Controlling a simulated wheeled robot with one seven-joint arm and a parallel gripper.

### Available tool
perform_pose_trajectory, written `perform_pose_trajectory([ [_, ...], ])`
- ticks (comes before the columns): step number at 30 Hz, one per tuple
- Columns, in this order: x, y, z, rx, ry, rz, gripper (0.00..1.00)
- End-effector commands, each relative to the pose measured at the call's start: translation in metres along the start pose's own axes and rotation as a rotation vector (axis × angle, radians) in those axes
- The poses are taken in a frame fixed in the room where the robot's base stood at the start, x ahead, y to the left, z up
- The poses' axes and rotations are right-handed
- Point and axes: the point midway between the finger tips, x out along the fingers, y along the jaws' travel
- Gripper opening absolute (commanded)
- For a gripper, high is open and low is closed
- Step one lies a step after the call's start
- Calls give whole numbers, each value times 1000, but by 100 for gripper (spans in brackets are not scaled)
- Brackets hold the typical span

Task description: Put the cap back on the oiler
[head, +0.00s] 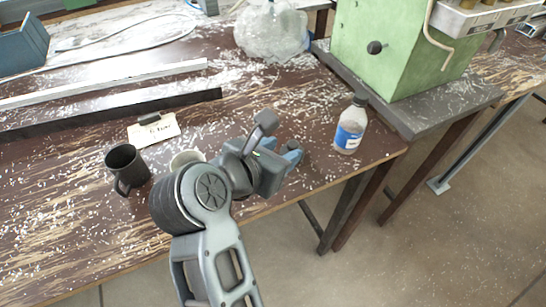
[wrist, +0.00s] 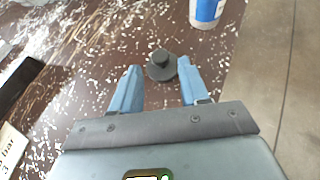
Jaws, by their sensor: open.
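The oiler looks to be the clear bottle with a blue and white label (head: 349,136), upright near the table's right edge; its top looks dark. Its lower part shows at the top of the wrist view (wrist: 206,10). A dark grey round cap with a raised knob (wrist: 161,67) lies on the table, apart from the bottle. In the head view it shows partly, just behind my fingers (head: 293,145). My gripper (wrist: 160,76) is open and empty, its blue fingers pointing at the cap, which appears between and just beyond the tips. In the head view my gripper (head: 288,158) is left of the bottle.
A black mug (head: 126,168), a pale cup (head: 187,158) partly hidden by my arm, and a card sign (head: 153,131) are to the left. Metal bars (head: 110,108) lie behind. A plastic bag (head: 271,34) and green machine (head: 385,50) stand at the back. Shavings cover the table (head: 235,105).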

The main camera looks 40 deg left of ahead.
Motion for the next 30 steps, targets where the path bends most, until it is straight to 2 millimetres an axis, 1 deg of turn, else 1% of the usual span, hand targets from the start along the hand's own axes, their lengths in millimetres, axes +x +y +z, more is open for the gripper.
perform_pose_trajectory([
  [3,11,0,-1,3,-1,-1,45],
  [18,43,0,1,2,0,-1,45],
  [24,50,-1,0,1,1,-1,45],
  [30,53,-2,-2,0,3,-3,45],
])
